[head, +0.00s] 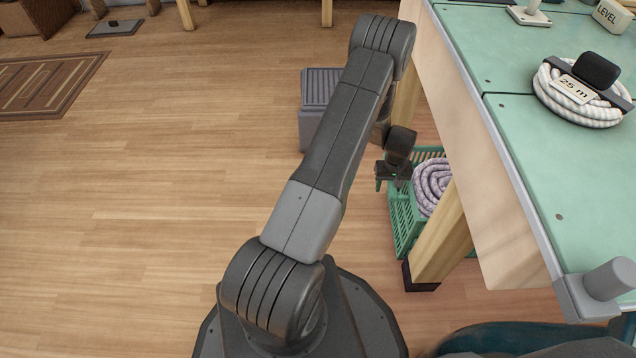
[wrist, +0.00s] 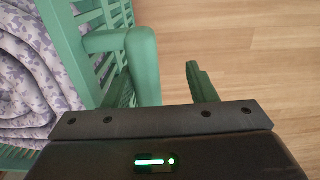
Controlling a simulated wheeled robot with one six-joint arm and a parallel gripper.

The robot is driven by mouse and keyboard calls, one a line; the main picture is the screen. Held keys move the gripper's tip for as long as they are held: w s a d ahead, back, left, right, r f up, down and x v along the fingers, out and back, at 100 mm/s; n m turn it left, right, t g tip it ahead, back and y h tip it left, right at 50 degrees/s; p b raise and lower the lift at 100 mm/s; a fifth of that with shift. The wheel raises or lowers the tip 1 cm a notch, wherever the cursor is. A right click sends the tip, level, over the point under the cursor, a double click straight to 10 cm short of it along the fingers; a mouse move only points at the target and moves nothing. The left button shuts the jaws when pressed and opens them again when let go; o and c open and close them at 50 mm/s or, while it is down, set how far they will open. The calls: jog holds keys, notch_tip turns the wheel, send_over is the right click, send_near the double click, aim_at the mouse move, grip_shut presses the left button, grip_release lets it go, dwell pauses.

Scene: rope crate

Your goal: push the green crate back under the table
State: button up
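The green crate (head: 405,222) stands on the floor at the table's edge, partly under the tabletop and partly behind a wooden leg. In the wrist view the crate's green handle (wrist: 143,62) sticks out between my gripper's fingers (wrist: 160,88). The fingers are apart, with a clear gap between handle and right finger. The left finger is partly hidden by the handle.
The table (head: 545,200) with a green top stands at right, carrying a coiled white rope (head: 580,105). Its wooden leg (head: 442,240) is close in front of the crate. A grey box (head: 318,90) stands behind my arm. The floor at left is clear up to a brown rug (head: 45,85).

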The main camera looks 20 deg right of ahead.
jog(key=w+a+p, duration=0.2)
jog(key=w+a, duration=0.1)
jog(key=a, duration=0.8)
jog(key=w+a+p, duration=0.2)
jog(key=w+a, duration=0.1)
jog(key=a, duration=0.8)
jog(key=shift+w+a+p, duration=0.25)
jog(key=shift+a+p, duration=0.05)
jog(key=shift+a, duration=0.1)
jog(key=shift+r, duration=0.1)
notch_tip(320, 180, up, 16)
jog(key=p, duration=0.7)
jog(key=shift+p, duration=0.4)
jog(key=shift+f+b, duration=0.2)
jog(key=shift+b, duration=0.1)
